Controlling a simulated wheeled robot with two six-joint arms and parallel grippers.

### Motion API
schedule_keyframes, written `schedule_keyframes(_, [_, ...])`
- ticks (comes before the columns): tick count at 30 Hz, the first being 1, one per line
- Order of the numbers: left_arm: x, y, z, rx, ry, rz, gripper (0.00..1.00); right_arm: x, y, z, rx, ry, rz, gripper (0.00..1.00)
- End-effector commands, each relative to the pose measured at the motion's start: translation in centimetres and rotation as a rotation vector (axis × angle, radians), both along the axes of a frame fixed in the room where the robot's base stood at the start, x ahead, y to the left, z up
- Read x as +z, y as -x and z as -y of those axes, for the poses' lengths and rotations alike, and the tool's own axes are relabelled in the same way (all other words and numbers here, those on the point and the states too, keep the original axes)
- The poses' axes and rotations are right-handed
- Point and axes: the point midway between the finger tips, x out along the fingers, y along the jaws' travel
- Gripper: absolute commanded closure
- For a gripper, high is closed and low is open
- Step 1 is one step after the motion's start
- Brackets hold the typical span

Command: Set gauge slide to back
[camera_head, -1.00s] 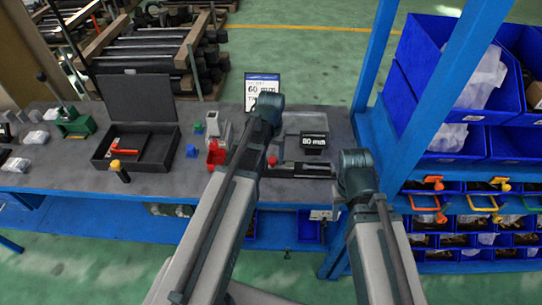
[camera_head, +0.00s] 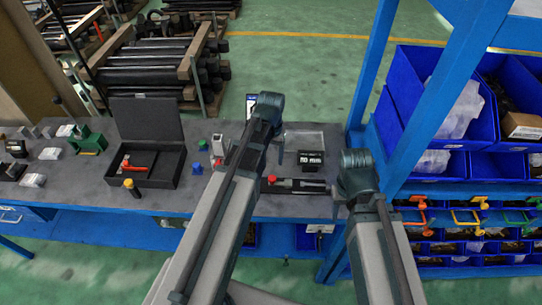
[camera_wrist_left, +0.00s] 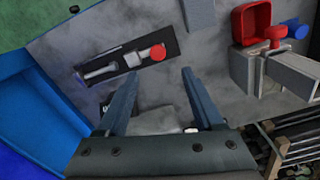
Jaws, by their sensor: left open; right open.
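The gauge slide looks to be the black track (camera_head: 300,186) with a red knob (camera_head: 271,180) at its left end, at the bench front. In the left wrist view the track (camera_wrist_left: 125,65) lies beyond the fingers, with the red knob (camera_wrist_left: 158,52) at its right end. A small black display (camera_head: 310,157) stands behind the track; its digits are hard to read. My left gripper (camera_wrist_left: 160,73) is open and empty, above the bench and apart from the knob. My right gripper (camera_head: 340,205) is near the bench's front edge, right of the track; its fingers are unclear.
A blue post (camera_head: 372,70) and shelves of blue bins (camera_head: 440,160) stand right of the bench. A black open case (camera_head: 145,165) lies left. A grey fixture (camera_wrist_left: 280,75) and red bin (camera_wrist_left: 258,22) show in the left wrist view. My left arm covers part of the bench.

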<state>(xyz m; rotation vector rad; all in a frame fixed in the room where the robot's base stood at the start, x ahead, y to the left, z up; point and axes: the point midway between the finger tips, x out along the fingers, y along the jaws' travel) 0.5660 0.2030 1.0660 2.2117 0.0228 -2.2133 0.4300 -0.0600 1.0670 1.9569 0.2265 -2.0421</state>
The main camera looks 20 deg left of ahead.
Motion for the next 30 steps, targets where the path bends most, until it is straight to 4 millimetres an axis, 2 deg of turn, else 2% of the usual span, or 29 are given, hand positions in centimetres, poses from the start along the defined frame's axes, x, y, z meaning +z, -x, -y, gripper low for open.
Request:
schedule_keyframes(1, [1.6, 0.0, 0.0, 0.000, 0.000, 0.000, 0.31, 1.5, 0.0, 0.0, -0.002, -0.001, 0.000, 0.50])
schedule_keyframes(3, [2.4, 0.0, 0.0, 0.000, 0.000, 0.000, 0.31, 2.4, 0.0, 0.0, -0.004, -0.001, 0.000, 0.50])
schedule_keyframes(10, [3.4, 0.0, 0.0, 0.000, -0.001, 0.000, 0.31, 3.4, 0.0, 0.0, -0.008, -0.002, 0.000, 0.50])
schedule_keyframes(25, [3.1, 0.1, 0.1, -0.002, -0.001, -0.001, 0.31, 3.1, 0.0, 0.0, -0.008, -0.002, 0.000, 0.50])
schedule_keyframes(28, [1.8, 1.3, 1.8, -0.034, -0.007, -0.005, 0.31, 1.8, 0.0, 0.0, -0.007, -0.001, 0.000, 0.50])
schedule_keyframes(30, [0.1, 3.1, 4.2, -0.081, -0.019, -0.012, 0.31, 0.1, 0.0, 0.0, -0.005, -0.001, 0.000, 0.50])
